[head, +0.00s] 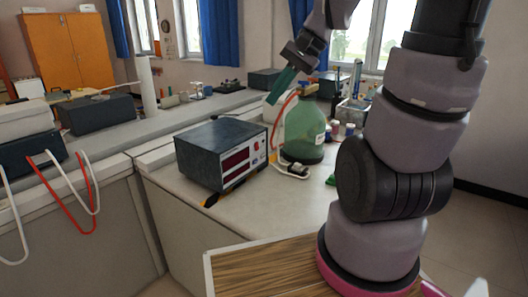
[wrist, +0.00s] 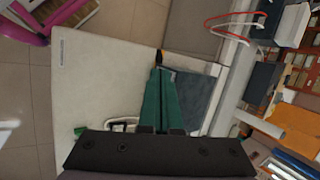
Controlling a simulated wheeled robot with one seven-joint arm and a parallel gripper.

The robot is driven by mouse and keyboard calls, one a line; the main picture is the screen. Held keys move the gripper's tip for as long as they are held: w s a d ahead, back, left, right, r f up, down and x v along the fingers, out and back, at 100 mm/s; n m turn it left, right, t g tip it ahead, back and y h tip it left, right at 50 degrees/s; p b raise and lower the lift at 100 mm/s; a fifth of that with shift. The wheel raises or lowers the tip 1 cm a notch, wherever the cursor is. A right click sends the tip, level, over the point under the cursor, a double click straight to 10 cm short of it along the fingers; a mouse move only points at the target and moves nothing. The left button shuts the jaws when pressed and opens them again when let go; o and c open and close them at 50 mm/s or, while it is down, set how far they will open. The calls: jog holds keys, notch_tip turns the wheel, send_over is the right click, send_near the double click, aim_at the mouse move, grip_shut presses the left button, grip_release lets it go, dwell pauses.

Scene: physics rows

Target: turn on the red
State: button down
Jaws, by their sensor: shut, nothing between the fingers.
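A dark blue-grey instrument box (head: 205,140) stands on the light worktop. Its front has two red display windows (head: 236,160) and small controls (head: 257,146) at the right side, too small to tell apart. Its top shows in the wrist view (wrist: 198,95), right of my fingers; its front is not readable there. My gripper (head: 271,100) has green fingers, shut and empty, pointing down and left. In the head view it appears above and right of the box, apart from it. In the wrist view the fingers (wrist: 159,72) partly overlap the box's edge.
A large green bottle (head: 304,130) with a red hose stands right of the box. A small black-and-white item (head: 293,170) lies between them. Small bottles (head: 340,128) stand behind. Red and white cables (head: 85,190) hang at left. The front worktop is clear.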

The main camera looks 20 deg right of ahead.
aim_at(258, 149)
jog(key=w+d+f+m+t+y, duration=0.35)
jog(key=w+f+m+y, duration=0.45)
jog(key=w+f, duration=0.5)
jog(key=w+d+f+m+t+h, duration=0.2)
jog(key=d+f+m, duration=0.3)
jog(key=f, duration=0.3)
jog(key=w+d+f+m+t+h, duration=0.2)
jog(key=w+d+f+m+t, duration=0.1)
jog(key=d+f+m+t, duration=0.2)
notch_tip(258, 149, down, 3)
jog(key=shift+w+d+r+m, duration=0.1)
jog(key=shift+w+d+m, duration=0.25)
jog(key=shift+m, duration=0.85)
jog(key=shift+s, duration=0.1)
jog(key=x, duration=1.4)
jog(key=shift+d+r, duration=0.1)
jog(key=shift+r, duration=0.1)
jog(key=shift+w+f, duration=0.1)
jog(key=shift+w, duration=0.1)
